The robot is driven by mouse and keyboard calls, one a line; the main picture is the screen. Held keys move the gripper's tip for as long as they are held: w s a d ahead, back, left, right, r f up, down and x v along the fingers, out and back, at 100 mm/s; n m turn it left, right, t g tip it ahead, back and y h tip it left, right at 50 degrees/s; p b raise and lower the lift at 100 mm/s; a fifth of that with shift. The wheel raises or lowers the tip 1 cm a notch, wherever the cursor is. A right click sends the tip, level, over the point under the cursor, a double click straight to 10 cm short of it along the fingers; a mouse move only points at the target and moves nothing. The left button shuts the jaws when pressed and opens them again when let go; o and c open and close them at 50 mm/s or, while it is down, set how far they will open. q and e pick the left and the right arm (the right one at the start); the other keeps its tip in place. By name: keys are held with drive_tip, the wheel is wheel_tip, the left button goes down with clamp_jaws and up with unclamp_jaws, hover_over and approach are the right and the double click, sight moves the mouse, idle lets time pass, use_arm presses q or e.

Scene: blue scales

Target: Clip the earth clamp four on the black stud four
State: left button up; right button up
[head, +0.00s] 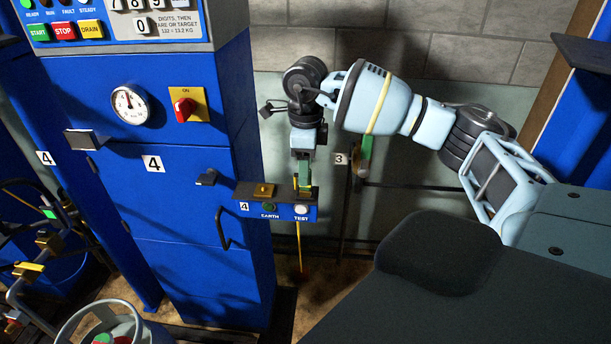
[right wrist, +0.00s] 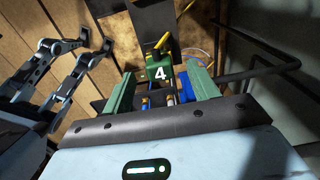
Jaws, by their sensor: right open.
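The green earth clamp four (right wrist: 161,72), marked with a white 4, shows in the right wrist view between the two green fingers of my right gripper (right wrist: 162,88). Gaps show on both sides of it, and the fingers are open around it. In the head view my right gripper (head: 304,176) points down at the right end of a small shelf box (head: 283,211) labelled 4, EARTH and TEST. A yellow cable (head: 299,246) hangs below the shelf. I cannot make out the black stud four; a brass plate (head: 264,190) lies on the shelf's left part.
The blue scale cabinet (head: 185,212) marked 4 stands left of the shelf, with a handle (head: 222,231) sticking out. A dark rail and a green-handled item (head: 365,157) near label 3 are to the right. A gas cylinder (head: 104,325) stands at lower left.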

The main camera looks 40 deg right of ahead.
drive_tip(key=shift+r, duration=1.4)
